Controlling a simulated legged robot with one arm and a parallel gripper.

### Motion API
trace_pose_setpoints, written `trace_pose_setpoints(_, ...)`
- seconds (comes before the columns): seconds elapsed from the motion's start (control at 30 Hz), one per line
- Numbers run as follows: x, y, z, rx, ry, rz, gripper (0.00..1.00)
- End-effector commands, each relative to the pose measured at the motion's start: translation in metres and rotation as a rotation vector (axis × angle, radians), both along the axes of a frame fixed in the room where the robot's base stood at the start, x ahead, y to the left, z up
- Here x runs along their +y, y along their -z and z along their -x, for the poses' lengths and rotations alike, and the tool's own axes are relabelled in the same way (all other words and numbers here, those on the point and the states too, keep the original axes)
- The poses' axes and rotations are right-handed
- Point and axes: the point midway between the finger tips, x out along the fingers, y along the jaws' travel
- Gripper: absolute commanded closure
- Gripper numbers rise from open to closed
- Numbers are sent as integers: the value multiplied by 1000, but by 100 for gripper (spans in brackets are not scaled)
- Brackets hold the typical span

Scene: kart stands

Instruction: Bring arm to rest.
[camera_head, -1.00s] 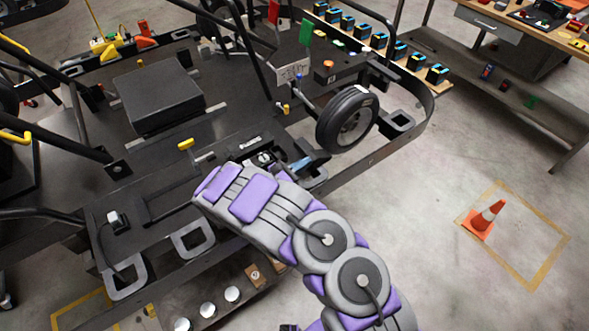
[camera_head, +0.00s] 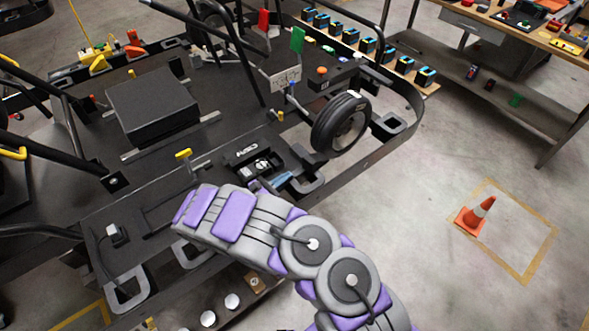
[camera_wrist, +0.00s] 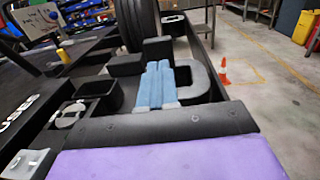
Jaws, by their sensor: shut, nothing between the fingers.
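My grey and purple arm (camera_head: 270,235) reaches up from the bottom of the head view, bent over the near edge of the black kart frame. My gripper (camera_head: 289,175) shows only as a small pale-blue piece beyond the last purple link. In the wrist view its two pale-blue fingers (camera_wrist: 158,68) lie side by side, shut and empty. They appear over the kart edge beside a black loop bracket (camera_wrist: 205,76); whether they touch the kart I cannot tell. A purple pad of mine fills the bottom of the wrist view.
The kart's wheel (camera_head: 341,125) stands just beyond the gripper, with a black box (camera_head: 152,105) on the deck to the left. A workbench (camera_head: 535,35) is at the upper right.

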Motion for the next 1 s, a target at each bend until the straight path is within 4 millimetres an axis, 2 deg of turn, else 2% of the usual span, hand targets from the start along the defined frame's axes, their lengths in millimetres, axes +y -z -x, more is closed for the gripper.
trace_pose_setpoints(0.1, 20, -2, 16, 0, -4, -6, 100)
trace_pose_setpoints(0.3, 38, -3, 35, -1, 0, -10, 100)
trace_pose_setpoints(0.6, 59, 0, 46, 0, 0, -2, 100)
trace_pose_setpoints(0.83, 53, -6, 44, -9, 16, -5, 100)
trace_pose_setpoints(0.93, 34, -22, 40, -30, 63, -20, 100)
trace_pose_setpoints(1.0, 14, -41, 36, -61, 117, -43, 100)
